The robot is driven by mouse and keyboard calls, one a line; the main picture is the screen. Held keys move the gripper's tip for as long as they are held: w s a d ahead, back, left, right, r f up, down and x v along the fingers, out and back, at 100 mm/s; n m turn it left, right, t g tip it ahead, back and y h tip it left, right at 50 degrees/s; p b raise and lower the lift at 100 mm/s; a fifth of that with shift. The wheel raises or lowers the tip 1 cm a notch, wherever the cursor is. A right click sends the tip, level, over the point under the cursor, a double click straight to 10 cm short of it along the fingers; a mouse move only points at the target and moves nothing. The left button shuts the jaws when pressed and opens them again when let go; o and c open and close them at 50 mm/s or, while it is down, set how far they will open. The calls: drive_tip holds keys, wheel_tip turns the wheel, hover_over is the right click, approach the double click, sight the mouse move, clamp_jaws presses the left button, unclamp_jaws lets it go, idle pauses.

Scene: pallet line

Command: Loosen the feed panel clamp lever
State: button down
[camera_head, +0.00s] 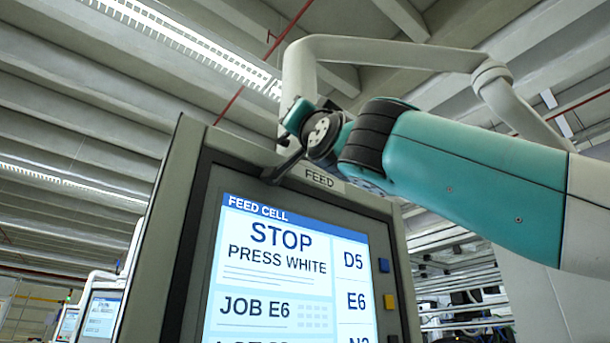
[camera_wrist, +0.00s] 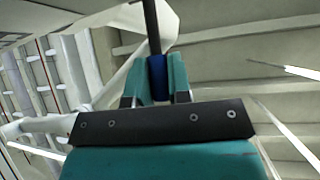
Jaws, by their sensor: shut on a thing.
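The feed panel (camera_head: 180,255) stands in the head view with a "FEED" label (camera_head: 319,178) on its top edge and a lit screen reading "STOP PRESS WHITE". The clamp lever (camera_head: 287,165) is a dark bar at the panel's top edge, left of the label, slanting up to my gripper (camera_head: 295,122). In the wrist view, my gripper (camera_wrist: 158,77) has its teal fingers shut on the lever's blue grip (camera_wrist: 157,66). The lever's black bar (camera_wrist: 151,24) runs up from the grip. The lever's pivot is not clear in either view.
A pale support arm (camera_head: 400,52) bends behind and above the panel, close to my gripper. Blue (camera_head: 383,265) and yellow (camera_head: 389,301) buttons sit on the panel's right edge. Other panels (camera_head: 100,312) stand at lower left; racks (camera_head: 460,290) are at right.

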idle(0.3)
drive_tip(key=c, duration=1.1)
unclamp_jaws()
drive_tip(key=shift+o, duration=0.2)
drive_tip(key=b+v, duration=1.2)
drive_tip(key=v, duration=0.5)
drive_tip(key=shift+s+f+b, duration=0.15)
drive_tip(key=shift+f+b, duration=0.05)
drive_tip(key=shift+b, duration=0.2)
drive_tip(key=shift+d, duration=0.1)
